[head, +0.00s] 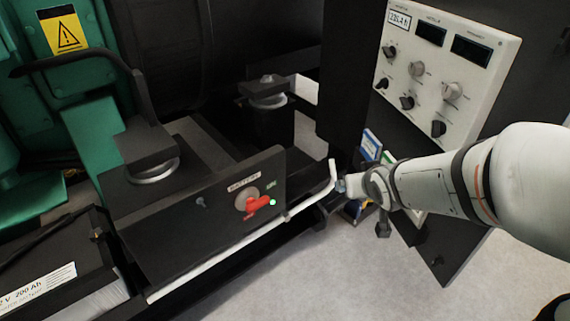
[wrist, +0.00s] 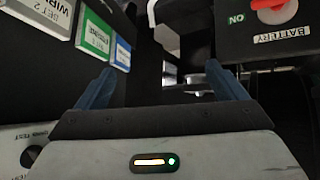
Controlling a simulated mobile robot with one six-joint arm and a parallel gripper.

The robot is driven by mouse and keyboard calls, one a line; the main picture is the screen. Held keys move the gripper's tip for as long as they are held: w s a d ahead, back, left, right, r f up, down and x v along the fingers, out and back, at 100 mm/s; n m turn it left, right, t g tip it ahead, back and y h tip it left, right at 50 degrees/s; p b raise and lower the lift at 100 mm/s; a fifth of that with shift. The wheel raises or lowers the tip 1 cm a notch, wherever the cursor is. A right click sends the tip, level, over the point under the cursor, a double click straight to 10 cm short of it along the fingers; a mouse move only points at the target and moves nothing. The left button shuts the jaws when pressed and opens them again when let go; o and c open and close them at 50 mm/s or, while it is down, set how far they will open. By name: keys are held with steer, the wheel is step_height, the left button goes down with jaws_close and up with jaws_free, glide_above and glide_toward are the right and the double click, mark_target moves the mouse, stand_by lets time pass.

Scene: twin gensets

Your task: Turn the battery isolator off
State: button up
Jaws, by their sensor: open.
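The battery isolator's red handle (head: 259,204) sits on a round grey base on a dark panel (head: 190,225), under a BATTERY label (head: 243,184). In the wrist view the red handle (wrist: 270,4) is cut off at the top right, beside an ON label (wrist: 236,19). My gripper (head: 342,186) is right of the isolator, apart from it. In the wrist view its blue fingers (wrist: 160,75) are spread with nothing between them.
A pale rail (head: 240,245) runs below the panel and bends up near my gripper. A control panel with knobs (head: 445,70) stands at the upper right. Blue and green labelled cards (head: 371,145) are close behind my gripper. Grey floor (head: 330,270) is clear in front.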

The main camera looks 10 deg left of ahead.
steer(key=shift+o, duration=0.8)
steer(key=w+a+f+n+t+y+b, duration=0.2)
steer(key=a+f+b, duration=0.6)
steer(key=f, duration=0.5)
steer(key=w+a+n+y, duration=0.1)
steer(key=w+y, duration=0.1)
steer(key=w, duration=0.1)
steer(key=shift+a, duration=0.35)
steer(key=n+y+b, duration=0.3)
steer(key=y+b, duration=0.5)
steer(key=b, duration=0.2)
glide_toward(260, 206)
steer(key=x, duration=0.2)
steer(key=b+x, duration=0.1)
steer(key=x, duration=0.6)
steer(key=shift+w+a, duration=0.15)
steer(key=shift+a, duration=0.1)
steer(key=shift+c, duration=0.6)
steer(key=c, duration=0.7)
steer(key=shift+d, duration=0.15)
steer(key=shift+c, duration=0.6)
